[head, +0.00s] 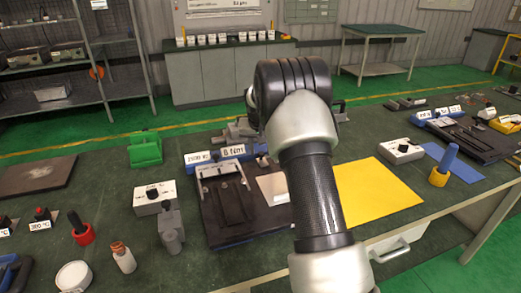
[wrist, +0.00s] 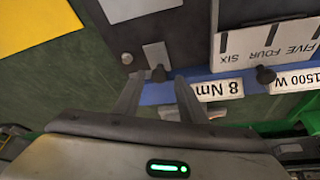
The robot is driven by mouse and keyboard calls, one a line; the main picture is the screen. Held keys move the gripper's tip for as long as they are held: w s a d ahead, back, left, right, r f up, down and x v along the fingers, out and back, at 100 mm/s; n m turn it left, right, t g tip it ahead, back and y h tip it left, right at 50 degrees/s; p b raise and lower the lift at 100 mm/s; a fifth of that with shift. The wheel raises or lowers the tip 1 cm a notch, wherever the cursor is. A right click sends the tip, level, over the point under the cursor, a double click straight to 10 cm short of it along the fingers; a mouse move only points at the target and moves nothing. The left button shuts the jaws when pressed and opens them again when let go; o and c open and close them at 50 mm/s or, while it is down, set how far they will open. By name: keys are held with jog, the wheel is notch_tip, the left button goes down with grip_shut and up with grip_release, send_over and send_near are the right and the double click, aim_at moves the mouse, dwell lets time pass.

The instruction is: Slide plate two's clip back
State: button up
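The fixture with a blue bar labelled 1500 W and 8 Nm (head: 234,152) stands mid-bench, left of my arm. In the wrist view the blue bar (wrist: 155,94) runs behind my fingertips. No plate is visibly numbered two. A second blue-barred fixture (head: 447,112) stands at the right. My fingers are hidden in the head view.
A yellow sheet (head: 375,192) lies right of my arm. A grey box with a knob (head: 154,198) and a grey stand (head: 171,232) are at the left. A green block (head: 144,150) is behind them. A second knobbed box (head: 402,151) sits at the right.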

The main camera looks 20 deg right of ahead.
jog(key=p+v, duration=0.1)
jog(key=v, duration=1.6)
jog(key=shift+r, duration=0.15)
jog(key=s+a+r+n+y+p, duration=0.1)
jog(key=s+a+r+p, duration=0.2)
jog(key=s+r, duration=0.5)
jog(key=s+a+r+n+p, duration=0.1)
jog(key=s+a+r+p, duration=0.2)
jog(key=s+r, duration=0.55)
jog(key=s+a+n+p, duration=0.1)
jog(key=s+a+p, duration=0.1)
jog(key=s, duration=0.8)
jog(key=s+a+f+n+t+p, duration=0.1)
jog(key=s+a+p, duration=0.2)
jog(key=s, duration=0.8)
jog(key=shift+n+y, duration=0.3)
jog(key=shift+y, duration=0.1)
jog(key=shift+d, duration=0.1)
